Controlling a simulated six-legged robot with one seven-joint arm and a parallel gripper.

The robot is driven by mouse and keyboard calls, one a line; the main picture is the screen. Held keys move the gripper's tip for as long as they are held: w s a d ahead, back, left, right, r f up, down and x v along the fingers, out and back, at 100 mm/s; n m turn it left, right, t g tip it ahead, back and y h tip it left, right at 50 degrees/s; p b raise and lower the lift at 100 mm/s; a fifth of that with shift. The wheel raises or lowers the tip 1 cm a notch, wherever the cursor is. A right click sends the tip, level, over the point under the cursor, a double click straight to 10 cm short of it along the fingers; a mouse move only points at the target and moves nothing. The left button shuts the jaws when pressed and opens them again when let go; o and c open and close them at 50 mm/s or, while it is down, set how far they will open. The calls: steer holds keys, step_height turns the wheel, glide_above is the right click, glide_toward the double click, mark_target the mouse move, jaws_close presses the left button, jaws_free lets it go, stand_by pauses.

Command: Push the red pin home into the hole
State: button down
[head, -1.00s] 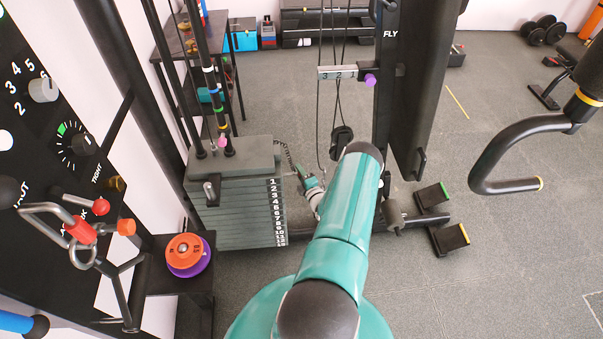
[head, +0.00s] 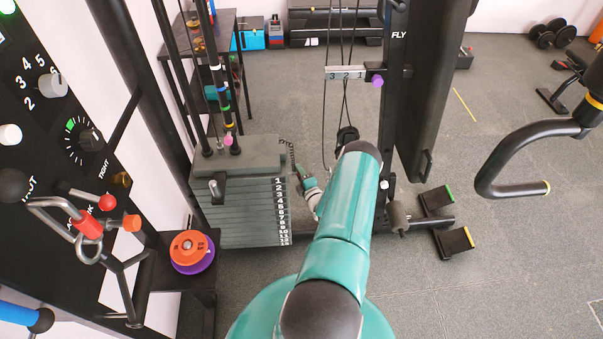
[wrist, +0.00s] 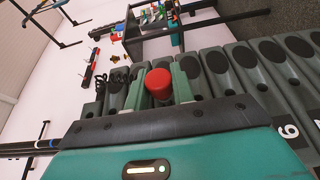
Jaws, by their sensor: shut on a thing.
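The red pin shows as a round red knob (wrist: 159,84) in the wrist view. My gripper (wrist: 160,72) has its two pale green fingers on either side of the knob and is shut on it. The pin's shaft is hidden, so I cannot tell how deep it sits. The grey weight stack (head: 238,212), with numbered plates, stands left of centre in the head view. In the wrist view its plates (wrist: 222,72) show dark oval recesses behind the fingers. In the head view my gripper (head: 309,186) is just right of the stack; the red pin cannot be made out there.
A coiled dark cord (head: 289,155) hangs by the stack's right edge. A black upright (head: 389,120) with a purple knob (head: 377,81) stands behind my arm. A side stand holds orange and purple discs (head: 192,250). Open floor lies to the right.

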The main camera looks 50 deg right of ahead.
steer(key=shift+w+a, duration=0.6)
steer(key=shift+w, duration=0.1)
steer(key=c, duration=1.1)
jaws_free()
steer(key=shift+s, duration=0.1)
steer(key=v, duration=1.3)
steer(key=shift+s+a, duration=0.2)
steer(key=shift+s, duration=0.1)
steer(key=shift+s+f, duration=0.1)
